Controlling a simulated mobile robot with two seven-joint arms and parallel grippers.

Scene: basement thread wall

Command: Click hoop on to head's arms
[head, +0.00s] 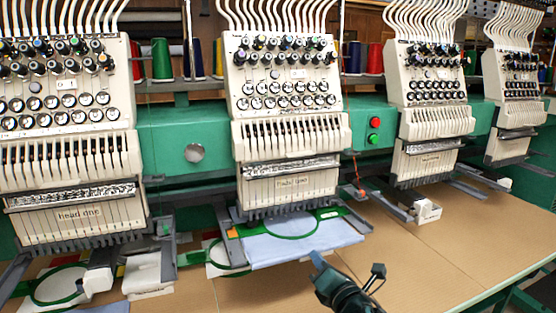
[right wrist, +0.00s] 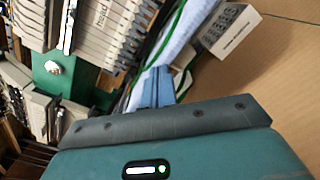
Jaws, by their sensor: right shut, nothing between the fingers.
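Under the middle embroidery head, labelled "head two" (head: 291,183), a green round hoop (head: 292,237) lies with pale blue cloth (head: 275,250) across it. Its back part is hidden under the needles. Grey arms (head: 228,222) reach forward beside it; I cannot tell whether the hoop is clicked onto them. My right gripper (head: 318,260) is just in front of the cloth's front edge, shut and empty. In the right wrist view its blue fingers (right wrist: 155,88) point toward the pale cloth (right wrist: 178,45); contact is unclear. My left gripper is not in view.
Head one (head: 80,215) stands at left with another green hoop (head: 60,285) below it. More heads stand at right, with a white box (head: 427,211) by one's arms. The brown tabletop (head: 440,250) is mostly clear at front right. Green and red buttons (head: 374,130) sit on the beam.

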